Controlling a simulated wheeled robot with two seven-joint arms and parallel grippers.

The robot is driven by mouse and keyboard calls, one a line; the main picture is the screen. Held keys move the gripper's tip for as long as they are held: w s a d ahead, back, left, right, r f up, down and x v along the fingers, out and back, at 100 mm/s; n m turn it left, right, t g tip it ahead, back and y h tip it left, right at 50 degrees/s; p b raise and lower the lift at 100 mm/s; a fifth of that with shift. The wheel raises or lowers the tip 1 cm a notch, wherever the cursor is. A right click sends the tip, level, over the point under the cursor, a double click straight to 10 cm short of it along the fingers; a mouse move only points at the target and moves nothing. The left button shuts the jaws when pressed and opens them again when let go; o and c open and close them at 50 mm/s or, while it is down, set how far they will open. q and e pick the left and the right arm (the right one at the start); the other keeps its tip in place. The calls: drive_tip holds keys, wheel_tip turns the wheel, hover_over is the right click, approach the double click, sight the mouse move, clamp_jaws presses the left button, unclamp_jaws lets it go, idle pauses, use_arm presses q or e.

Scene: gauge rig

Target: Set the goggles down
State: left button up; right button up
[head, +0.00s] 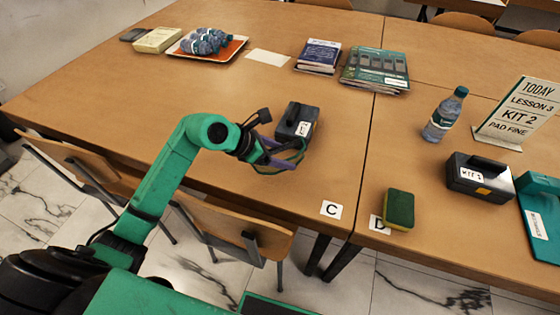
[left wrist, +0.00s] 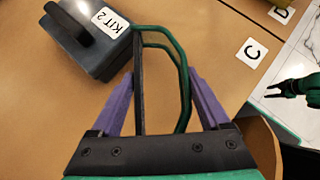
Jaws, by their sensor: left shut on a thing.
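My left gripper (head: 284,152) is shut on the goggles (left wrist: 184,85), a thin loop with a green edge and a dark bar. In the left wrist view they stand between the purple fingers (left wrist: 152,105). In the head view the goggles (head: 278,167) are small and partly hidden by the gripper, over the table's front part. Whether they touch the table I cannot tell. A dark case labelled KIT 2 (left wrist: 92,45) is close beside them; it also shows in the head view (head: 297,119).
Card C (head: 331,209) lies near the front edge; a green-yellow sponge (head: 399,209) covers part of card D (head: 377,224). Another dark case (head: 480,177), a bottle (head: 444,115) and a sign (head: 519,112) stand right. Bare table (head: 335,160) lies right of the gripper.

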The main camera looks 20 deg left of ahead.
use_arm(q)
wheel_tip(320, 180, down, 3)
drive_tip(key=shift+f, duration=0.15)
use_arm(e)
drive_tip(key=shift+a, duration=0.4)
drive_tip(key=shift+f, duration=0.1)
use_arm(q)
drive_tip(key=shift+f+b, duration=0.2)
drive_tip(key=shift+b, duration=0.1)
drive_tip(key=o, duration=1.2)
drive_tip(key=shift+r, duration=0.1)
drive_tip(key=shift+o, duration=0.2)
use_arm(e)
drive_tip(key=shift+d+f, duration=0.1)
drive_tip(key=shift+d, duration=0.15)
use_arm(q)
drive_tip(key=shift+r, duration=0.1)
